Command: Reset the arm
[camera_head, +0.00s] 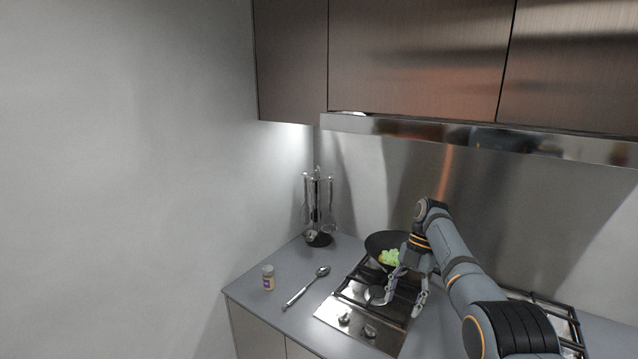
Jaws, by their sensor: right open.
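My right arm comes in from the lower right and reaches over the stove. My right gripper (405,298) is open and points down over the front part of the hob (345,318). A dark pan (376,242) with green food (389,257) in it sits on the hob just behind the gripper. The gripper and wrist hide part of the pan. I see nothing held between the fingers. My left gripper is not in view.
A spoon (306,287) and a small jar (268,278) lie and stand on the grey counter (255,299) at left. A utensil rack (318,208) stands in the back corner. Cabinets (420,55) and a metal hood (400,128) hang above. A second hob (565,318) lies at right.

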